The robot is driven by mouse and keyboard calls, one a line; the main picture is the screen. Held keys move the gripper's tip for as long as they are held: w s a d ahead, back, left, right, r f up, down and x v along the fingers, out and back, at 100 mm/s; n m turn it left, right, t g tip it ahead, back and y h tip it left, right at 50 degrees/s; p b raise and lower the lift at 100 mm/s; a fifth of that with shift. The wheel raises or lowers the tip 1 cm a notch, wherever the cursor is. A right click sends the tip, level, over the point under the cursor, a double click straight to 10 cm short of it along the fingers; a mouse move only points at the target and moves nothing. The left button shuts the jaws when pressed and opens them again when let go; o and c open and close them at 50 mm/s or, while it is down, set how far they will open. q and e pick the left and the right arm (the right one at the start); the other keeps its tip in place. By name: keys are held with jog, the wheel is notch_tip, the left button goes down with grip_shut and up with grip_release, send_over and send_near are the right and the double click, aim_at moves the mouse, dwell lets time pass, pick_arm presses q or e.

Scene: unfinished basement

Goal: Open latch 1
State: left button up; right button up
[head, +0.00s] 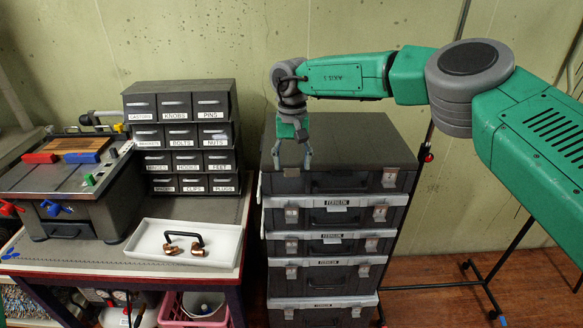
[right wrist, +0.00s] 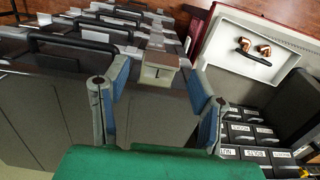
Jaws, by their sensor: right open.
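The top grey case (head: 345,182) of a stack carries a pale latch at its left front, latch 1 (head: 291,172). My right gripper (head: 292,164) hangs pointing down over the latch, with one finger to each side. In the right wrist view my right gripper (right wrist: 160,88) is open, and the latch shows between and beyond its fingertips. I see no contact. The latch looks shut against the case. My left gripper is in neither view.
More latched cases (head: 325,245) are stacked below. A white tray (head: 150,243) with a black handle and copper fittings sits on the bench to the left. A labelled drawer cabinet (head: 183,133) stands behind it. A black stand (head: 487,275) is at right.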

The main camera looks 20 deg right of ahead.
notch_tip(320, 180, up, 10)
jog(key=w, duration=0.1)
jog(key=shift+w+f, duration=0.15)
jog(key=shift+f, duration=0.05)
